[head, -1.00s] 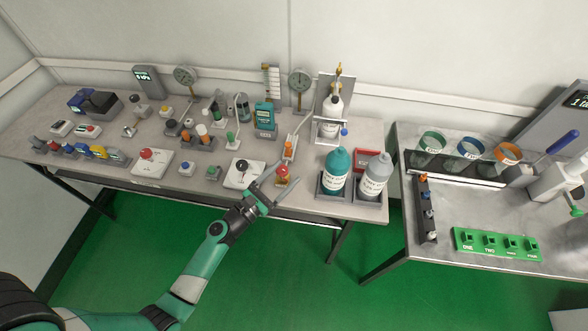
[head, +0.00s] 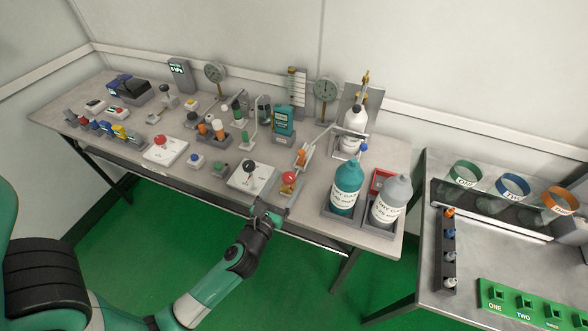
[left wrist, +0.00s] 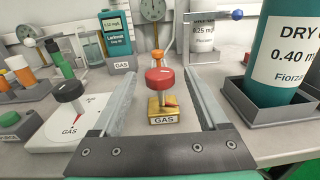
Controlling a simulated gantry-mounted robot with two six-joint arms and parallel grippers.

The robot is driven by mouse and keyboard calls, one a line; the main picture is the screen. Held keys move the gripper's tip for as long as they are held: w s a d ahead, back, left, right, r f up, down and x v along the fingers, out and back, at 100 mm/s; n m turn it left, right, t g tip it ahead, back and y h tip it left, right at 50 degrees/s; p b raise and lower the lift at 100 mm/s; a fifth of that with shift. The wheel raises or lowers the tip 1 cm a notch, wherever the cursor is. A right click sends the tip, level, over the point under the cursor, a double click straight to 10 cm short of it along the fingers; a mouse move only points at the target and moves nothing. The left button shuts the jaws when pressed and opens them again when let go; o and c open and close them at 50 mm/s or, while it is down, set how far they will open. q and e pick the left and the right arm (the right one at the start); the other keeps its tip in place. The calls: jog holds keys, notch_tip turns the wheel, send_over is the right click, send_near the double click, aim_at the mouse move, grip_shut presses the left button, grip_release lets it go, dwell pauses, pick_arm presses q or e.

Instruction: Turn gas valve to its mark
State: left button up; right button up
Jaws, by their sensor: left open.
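A red round knob (head: 289,178) sits on a small brass block labelled GAS near the table's front edge. In the left wrist view the red knob (left wrist: 160,78) stands over the brass block (left wrist: 163,108), centred between my fingers. A white plate (head: 240,183) also marked GAS, with a black knob (head: 249,166), lies to its left; this black knob (left wrist: 68,91) also shows in the left wrist view. My left gripper (head: 272,206) is open and empty, in front of the red knob, with a finger to either side in the wrist view. My right gripper is not in view.
A teal bottle (head: 345,187) and a grey bottle (head: 391,201) stand in trays right of the red knob. A teal box (head: 283,122), gauges and other testers stand behind. Another white plate (head: 165,152) with a red knob is further left. Green floor lies in front.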

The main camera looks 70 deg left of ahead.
aim_at(291, 173)
pick_arm(q)
jog(key=x, duration=0.5)
jog(key=shift+w+a, duration=0.15)
grip_shut()
jog(key=m+t+h+p, duration=0.1)
jog(key=p, duration=0.2)
jog(key=m+t+h+p, duration=0.1)
jog(key=h+p, duration=0.1)
jog(key=p, duration=0.2)
jog(key=m+t+h+p, duration=0.1)
jog(key=m+h+p, duration=0.1)
jog(key=p, duration=0.2)
jog(key=shift+w+d+r, duration=0.25)
jog(key=shift+d+r, duration=0.1)
jog(key=shift+d+f+m+t+h+p, duration=0.15)
jog(key=shift+f+m+t+h+p, duration=0.2)
jog(key=shift+h, duration=0.55)
jog(key=shift+d, duration=0.1)
